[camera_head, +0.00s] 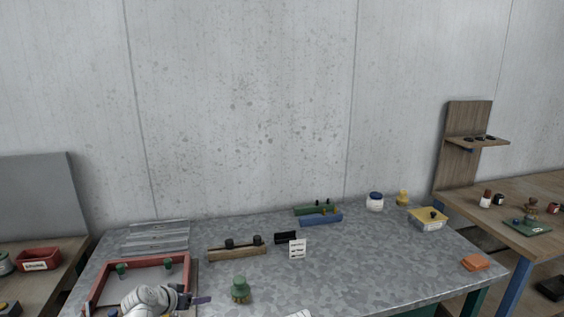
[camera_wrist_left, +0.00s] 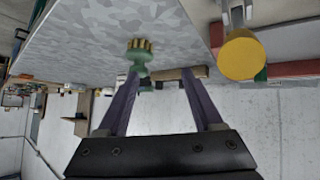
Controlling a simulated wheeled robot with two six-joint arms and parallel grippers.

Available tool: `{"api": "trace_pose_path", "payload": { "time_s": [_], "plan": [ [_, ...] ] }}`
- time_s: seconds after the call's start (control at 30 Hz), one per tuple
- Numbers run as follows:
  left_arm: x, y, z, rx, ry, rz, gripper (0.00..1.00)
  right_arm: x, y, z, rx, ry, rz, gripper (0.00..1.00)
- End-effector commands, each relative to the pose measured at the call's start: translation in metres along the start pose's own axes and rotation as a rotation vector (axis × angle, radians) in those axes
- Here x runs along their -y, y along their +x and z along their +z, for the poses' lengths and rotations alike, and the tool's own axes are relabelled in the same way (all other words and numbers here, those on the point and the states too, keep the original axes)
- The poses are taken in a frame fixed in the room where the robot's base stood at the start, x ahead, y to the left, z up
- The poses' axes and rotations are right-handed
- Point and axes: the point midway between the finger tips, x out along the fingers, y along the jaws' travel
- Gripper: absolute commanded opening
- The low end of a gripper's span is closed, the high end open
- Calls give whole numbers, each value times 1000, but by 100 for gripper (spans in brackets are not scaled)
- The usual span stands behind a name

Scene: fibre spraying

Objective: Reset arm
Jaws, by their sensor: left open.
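My left gripper (camera_head: 203,300) comes in at the lower left of the head view, over the right side of a red frame (camera_head: 97,283). In the left wrist view, its two purple fingers (camera_wrist_left: 160,80) stand apart with nothing held between them. A green object (camera_head: 240,291) stands on the grey table to the right of the gripper. In the left wrist view, a green object with a brass-coloured end (camera_wrist_left: 138,56) shows beyond the fingertips, apart from them.
The mottled grey table (camera_head: 360,275) has free room at its middle right. A wooden block (camera_head: 237,254), a white card (camera_head: 297,249), a blue block (camera_head: 321,220) and a yellow box (camera_head: 428,218) stand on it. A yellow round part (camera_wrist_left: 242,54) is close in the wrist view.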

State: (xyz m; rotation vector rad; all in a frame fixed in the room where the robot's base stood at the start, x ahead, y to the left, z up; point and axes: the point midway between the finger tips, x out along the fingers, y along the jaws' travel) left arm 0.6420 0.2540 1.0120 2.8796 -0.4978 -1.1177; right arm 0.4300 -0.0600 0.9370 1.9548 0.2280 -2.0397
Motion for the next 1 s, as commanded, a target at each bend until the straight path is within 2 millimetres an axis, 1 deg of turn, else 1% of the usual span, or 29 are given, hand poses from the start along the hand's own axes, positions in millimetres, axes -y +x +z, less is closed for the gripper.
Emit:
{"api": "trace_pose_path", "payload": {
  "time_s": [0.03, 0.07, 0.1, 0.17, 0.2, 0.27, 0.3, 0.4, 0.5, 0.63, 0.8, 1.0],
  "plan": [
    [-30, 13, 17, 66, 14, 37, 68, 1, 8, 0, 0, 0, 0, 100],
    [-48, 19, 28, 112, 19, 56, 68, 1, 11, -1, 0, 0, 0, 100],
    [-72, 26, 44, 182, 27, 78, 68, 2, 16, -1, 0, 0, 0, 100],
    [-105, 33, 70, 291, 39, 98, 68, 2, 22, -1, 0, 0, 0, 100],
    [-125, 35, 87, 364, 47, 102, 68, 2, 26, -2, 0, 0, 0, 100],
    [-152, 36, 112, 469, 60, 95, 68, 3, 32, -2, 0, 0, 0, 100],
    [-167, 34, 128, 536, 69, 80, 68, 3, 35, -2, 0, 0, 0, 100],
    [-195, 27, 164, 680, 90, 23, 68, 4, 44, -2, 0, 0, 0, 100],
    [-213, 16, 190, 785, 108, -51, 68, 5, 50, -3, 0, 0, 0, 100],
    [-224, 4, 210, 866, 121, -137, 68, 5, 54, -3, 0, 0, 0, 100],
    [-229, -4, 218, 903, 127, -193, 68, 5, 56, -3, 0, 0, 0, 100],
    [-229, -5, 218, 906, 124, -199, 68, 5, 56, -3, 0, 0, 0, 100]
  ]
}}
